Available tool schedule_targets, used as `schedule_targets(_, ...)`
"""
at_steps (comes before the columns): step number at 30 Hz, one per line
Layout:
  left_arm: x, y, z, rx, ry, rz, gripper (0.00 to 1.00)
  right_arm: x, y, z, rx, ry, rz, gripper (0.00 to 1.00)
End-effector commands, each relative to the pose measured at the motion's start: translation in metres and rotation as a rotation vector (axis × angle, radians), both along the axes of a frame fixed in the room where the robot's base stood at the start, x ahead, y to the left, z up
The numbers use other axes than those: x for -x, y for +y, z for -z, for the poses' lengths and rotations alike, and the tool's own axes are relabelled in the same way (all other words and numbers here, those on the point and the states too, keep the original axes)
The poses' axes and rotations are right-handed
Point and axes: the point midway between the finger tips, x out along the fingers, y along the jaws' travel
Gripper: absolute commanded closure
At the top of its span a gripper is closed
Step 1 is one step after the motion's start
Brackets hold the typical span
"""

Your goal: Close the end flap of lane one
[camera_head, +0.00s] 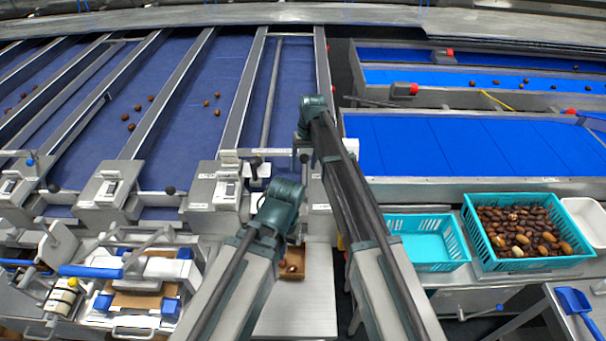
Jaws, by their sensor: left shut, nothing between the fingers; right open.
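Several blue sorting lanes run away from me, with metal end units at their near ends. Their labels are too small to read, so I cannot tell which is lane one. At the rightmost of these lanes (296,75), a pale bar (263,152) crosses the near end, with a black-knobbed lever (256,162) beside it. My arms partly hide this end, and I cannot tell the flap's position. My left gripper (284,193) is shut and empty, just in front of that end. My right gripper (309,107) is open, farther out over the lane's right rail. Neither visibly touches a flap.
A small brown box (292,263) with dates sits between my arms. On the right stand an empty-looking turquoise crate (455,258) and a turquoise crate of dates (570,262). Bright blue belts (450,145) lie behind them. A blue-handled device (92,271) stands front left.

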Motion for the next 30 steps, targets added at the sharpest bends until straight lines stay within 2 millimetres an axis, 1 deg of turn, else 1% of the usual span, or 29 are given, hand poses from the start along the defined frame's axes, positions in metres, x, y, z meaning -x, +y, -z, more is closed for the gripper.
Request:
schedule_targets(1, 0.0000, 0.0000, 0.0090, 0.000, 0.000, 0.001, 1.00, 0.0001, 0.0007, 0.0090, 0.000, 0.000, 0.000, 0.29)
schedule_targets(3, -0.0001, 0.0001, 0.0116, -0.001, 0.000, 0.002, 1.00, 0.0003, 0.0011, 0.0115, 0.000, 0.000, 0.000, 0.29)
schedule_targets(12, 0.0000, 0.0000, 0.0110, -0.001, 0.000, 0.003, 1.00, 0.0003, 0.0014, 0.0110, 0.000, 0.000, 0.000, 0.29)
schedule_targets(14, 0.0000, 0.0000, 0.0110, -0.001, 0.000, 0.003, 1.00, 0.0003, 0.0014, 0.0110, 0.000, 0.000, 0.000, 0.38)
schedule_targets(15, 0.0000, 0.0000, 0.0110, -0.001, 0.000, 0.002, 1.00, 0.0004, 0.0014, 0.0110, 0.000, 0.000, 0.000, 0.45)
schedule_targets(20, 0.0000, 0.0000, 0.0111, -0.001, 0.000, 0.002, 1.00, 0.0003, 0.0013, 0.0110, 0.000, 0.000, 0.000, 0.74)
schedule_targets(24, 0.0000, 0.0000, 0.0111, -0.001, 0.000, 0.002, 1.00, 0.0003, 0.0013, 0.0111, 0.000, 0.000, 0.000, 0.99)
schedule_targets(30, 0.0000, 0.0000, 0.0111, -0.001, 0.000, 0.002, 1.00, 0.0003, 0.0013, 0.0111, 0.000, 0.000, 0.000, 1.00)
